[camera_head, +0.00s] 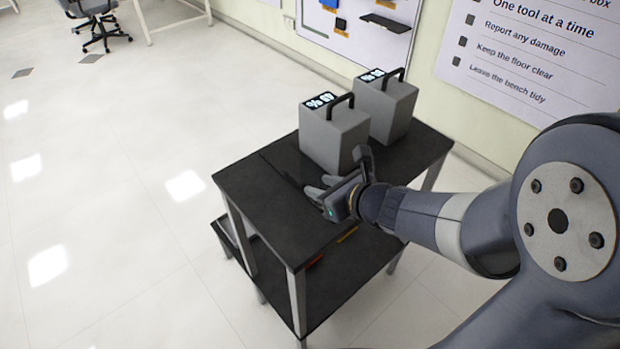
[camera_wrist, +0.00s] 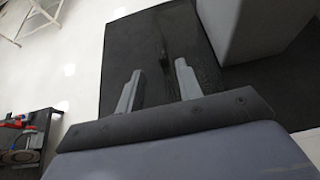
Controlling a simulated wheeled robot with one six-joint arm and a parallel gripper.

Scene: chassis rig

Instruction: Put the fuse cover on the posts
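I cannot make out a fuse cover or posts for certain in either view. A small dark piece (camera_wrist: 163,55) stands on the black tabletop (camera_wrist: 120,45) in the wrist view, beyond my fingertips; it is too dark to tell what it is. My gripper (camera_head: 318,186) is above the black table in the head view, in front of the nearer grey box. In the wrist view its two grey fingers (camera_wrist: 159,67) are apart with nothing visible between them.
Two grey boxes with black handles and lit displays, a nearer one (camera_head: 333,135) and a farther one (camera_head: 387,108), stand at the table's back. The front left of the tabletop (camera_head: 265,210) looks mostly clear. A lower shelf (camera_head: 325,285) holds red and yellow items.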

